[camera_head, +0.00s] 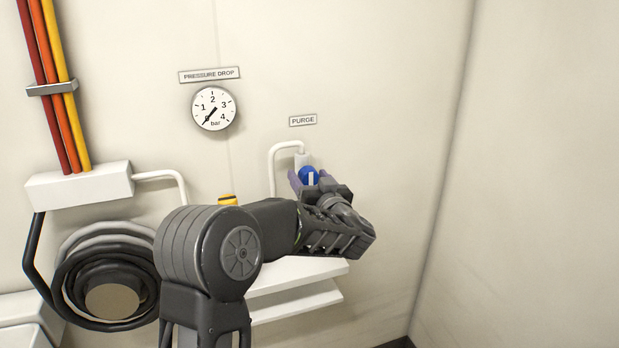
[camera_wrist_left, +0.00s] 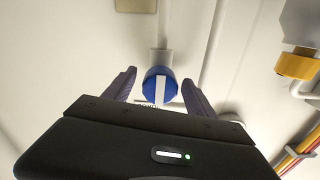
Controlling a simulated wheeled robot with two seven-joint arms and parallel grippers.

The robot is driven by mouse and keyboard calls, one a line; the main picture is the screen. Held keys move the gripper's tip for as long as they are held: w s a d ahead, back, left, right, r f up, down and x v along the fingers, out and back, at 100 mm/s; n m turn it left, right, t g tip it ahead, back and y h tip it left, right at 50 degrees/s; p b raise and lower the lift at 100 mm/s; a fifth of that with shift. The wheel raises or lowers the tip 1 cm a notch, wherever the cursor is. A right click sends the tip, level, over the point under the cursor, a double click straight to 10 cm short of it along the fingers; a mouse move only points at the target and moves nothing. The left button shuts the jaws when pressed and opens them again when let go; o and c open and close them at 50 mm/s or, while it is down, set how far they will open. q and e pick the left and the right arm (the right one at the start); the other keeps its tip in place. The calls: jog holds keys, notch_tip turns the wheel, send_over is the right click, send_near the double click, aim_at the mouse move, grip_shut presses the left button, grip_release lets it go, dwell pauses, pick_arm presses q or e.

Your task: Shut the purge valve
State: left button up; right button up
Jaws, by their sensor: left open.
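The purge valve's round blue knob (camera_head: 309,175) with a white bar sits on the wall below the PURGE label (camera_head: 303,120). In the left wrist view the blue knob (camera_wrist_left: 158,86) lies between the two fingers, with a gap visible on each side. My left gripper (camera_head: 306,182) is open around or just in front of the knob; I cannot tell how deep the fingers reach. The white bar looks upright in the head view. My left arm hides the pipework below the knob. My right gripper is not in view.
A pressure gauge (camera_head: 214,108) is on the wall at upper left. A yellow fitting (camera_head: 228,199) shows behind my arm, and a white shelf (camera_head: 300,299) lies beneath it. Coiled hoses (camera_head: 105,275) hang at lower left. The wall to the right is clear.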

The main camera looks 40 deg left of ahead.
pick_arm(q)
jog(key=shift+c, duration=0.5)
jog(key=c, duration=1.3)
